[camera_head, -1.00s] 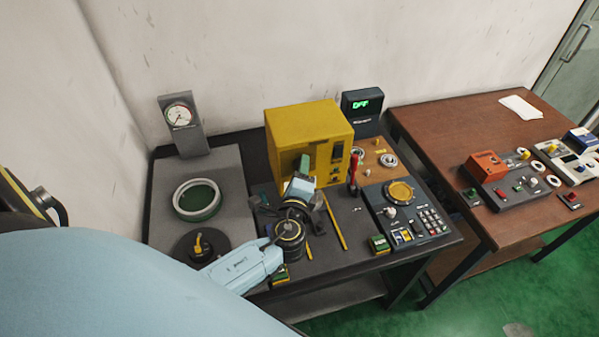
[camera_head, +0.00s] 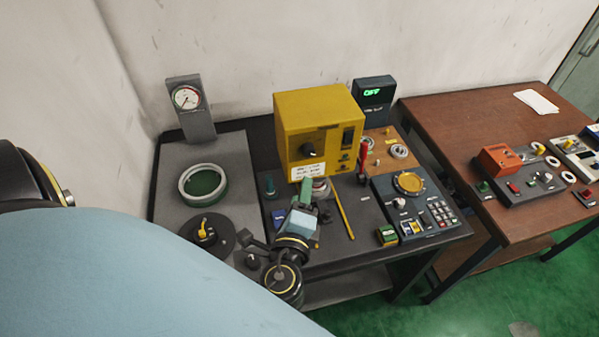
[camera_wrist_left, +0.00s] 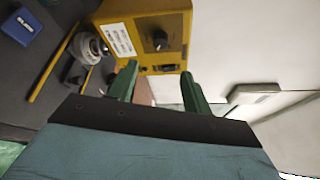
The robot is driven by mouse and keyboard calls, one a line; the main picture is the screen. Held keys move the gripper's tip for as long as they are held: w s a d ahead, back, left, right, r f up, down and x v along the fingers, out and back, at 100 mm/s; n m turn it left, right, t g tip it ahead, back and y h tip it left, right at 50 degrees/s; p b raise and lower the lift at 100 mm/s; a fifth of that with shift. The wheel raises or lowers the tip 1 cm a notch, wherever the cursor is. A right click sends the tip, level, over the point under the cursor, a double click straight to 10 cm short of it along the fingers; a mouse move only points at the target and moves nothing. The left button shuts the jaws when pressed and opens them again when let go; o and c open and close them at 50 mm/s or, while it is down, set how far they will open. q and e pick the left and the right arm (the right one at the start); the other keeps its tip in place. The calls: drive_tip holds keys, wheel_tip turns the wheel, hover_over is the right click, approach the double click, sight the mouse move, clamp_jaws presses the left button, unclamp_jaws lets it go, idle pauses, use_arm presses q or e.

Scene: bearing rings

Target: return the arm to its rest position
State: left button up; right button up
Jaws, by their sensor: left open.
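My left arm comes in from the left of the head view, its large light-blue link (camera_head: 150,275) filling the lower left. My left gripper (camera_head: 305,188) hangs over the front part of the dark workbench, in front of the yellow box (camera_head: 318,120). Its green fingers are apart with nothing between them, as the left wrist view (camera_wrist_left: 160,85) also shows. In that view, the yellow box (camera_wrist_left: 150,30) is beyond the fingers and a metal bearing ring (camera_wrist_left: 90,46) lies to their left, apart from them. My right gripper is not in view.
A round green-centred fixture (camera_head: 203,184), a gauge (camera_head: 187,98) and a black disc with a yellow handle (camera_head: 206,232) stand at the left. A keypad panel (camera_head: 412,205), a red-handled lever (camera_head: 362,162) and a yellow rod (camera_head: 343,213) are right. A brown table (camera_head: 470,130) adjoins.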

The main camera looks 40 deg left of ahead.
use_arm(q)
drive_tip(key=shift+s+d+r, duration=0.1)
drive_tip(key=shift+s+d, duration=0.15)
drive_tip(key=shift+s, duration=0.25)
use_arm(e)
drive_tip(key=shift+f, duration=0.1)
use_arm(q)
drive_tip(key=s+d+f+n+g+h+b, duration=0.1)
drive_tip(key=s+f+g, duration=0.3)
drive_tip(key=f, duration=0.7)
drive_tip(key=s+d+f+n+g+h+b, duration=0.1)
drive_tip(key=s+d+f+g+h, duration=0.1)
drive_tip(key=s+f, duration=0.7)
drive_tip(key=s+d+f+n+g+h+b, duration=0.1)
drive_tip(key=s+f+n+g, duration=0.15)
drive_tip(key=f, duration=1.15)
drive_tip(key=s+a+f+n+g+h+b, duration=0.2)
drive_tip(key=s+f+n+b, duration=0.2)
drive_tip(key=s+f, duration=0.4)
drive_tip(key=s+a+f+n+g+h+b, duration=0.1)
drive_tip(key=s+a+f+n+g+b, duration=0.2)
drive_tip(key=f, duration=1.3)
drive_tip(key=s+n+b, duration=0.2)
drive_tip(key=s+b, duration=0.1)
drive_tip(key=s, duration=0.2)
drive_tip(key=shift+a+f+g+h, duration=0.15)
drive_tip(key=shift+a+g+h, duration=0.2)
drive_tip(key=shift+h, duration=0.05)
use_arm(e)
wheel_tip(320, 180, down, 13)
